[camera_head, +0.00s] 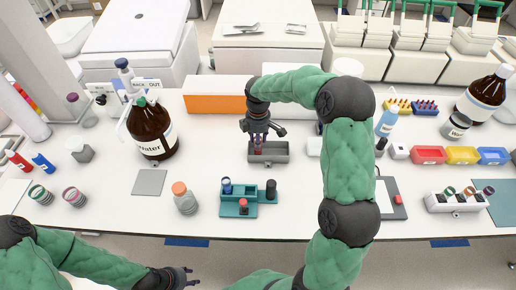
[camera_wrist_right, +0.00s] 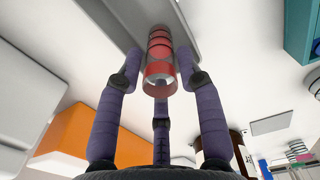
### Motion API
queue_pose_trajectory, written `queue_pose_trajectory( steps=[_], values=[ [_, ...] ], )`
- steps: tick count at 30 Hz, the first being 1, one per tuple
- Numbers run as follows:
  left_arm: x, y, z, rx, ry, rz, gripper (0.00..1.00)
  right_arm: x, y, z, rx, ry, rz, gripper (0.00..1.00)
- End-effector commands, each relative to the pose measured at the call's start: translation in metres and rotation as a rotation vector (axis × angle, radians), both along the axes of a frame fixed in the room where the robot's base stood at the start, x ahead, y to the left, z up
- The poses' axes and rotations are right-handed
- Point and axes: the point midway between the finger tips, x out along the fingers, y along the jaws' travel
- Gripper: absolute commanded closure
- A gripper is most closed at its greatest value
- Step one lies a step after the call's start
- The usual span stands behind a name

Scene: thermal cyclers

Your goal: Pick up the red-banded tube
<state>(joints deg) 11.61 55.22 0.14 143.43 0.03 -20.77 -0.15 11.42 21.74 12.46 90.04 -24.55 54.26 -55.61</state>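The red-banded tube (camera_wrist_right: 160,48) stands in the grey rack (camera_head: 281,155), clear with several red bands. In the right wrist view its clear near end sits between the fingers of my right gripper (camera_wrist_right: 158,64). Narrow gaps show between the two upper fingertips and the tube, so the gripper looks open around it. In the head view my right gripper (camera_head: 259,138) points down over the left part of this rack and hides most of the tube. My left gripper (camera_head: 190,277) is low at the table's front edge, empty, its fingers apart, partly cut off by the frame.
A teal rack (camera_head: 233,211) with several tubes stands in front of the grey rack. A brown water bottle (camera_head: 150,130) and an orange-capped bottle (camera_head: 185,200) stand left. An orange box (camera_head: 214,102) is behind. Coloured trays (camera_head: 429,155) and a white rack (camera_head: 441,205) are right.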

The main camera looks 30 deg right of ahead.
Motion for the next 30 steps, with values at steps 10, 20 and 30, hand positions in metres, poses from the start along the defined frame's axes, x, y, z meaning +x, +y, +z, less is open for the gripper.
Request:
queue_pose_trajectory(
  steps=[10,20,30],
  values=[
    [0.0,0.0,-0.005,0.0,0.0,0.0,0.6,0.0,0.0,-0.022,-0.001,-0.002,0.0,0.63],
    [0.0,0.0,-0.005,0.0,0.0,0.0,0.6,0.0,0.0,-0.021,-0.001,-0.002,0.0,1.0],
    [0.0,0.0,-0.004,0.0,0.0,0.0,0.6,0.001,0.0,-0.018,-0.001,-0.002,0.0,1.0]
  ],
)
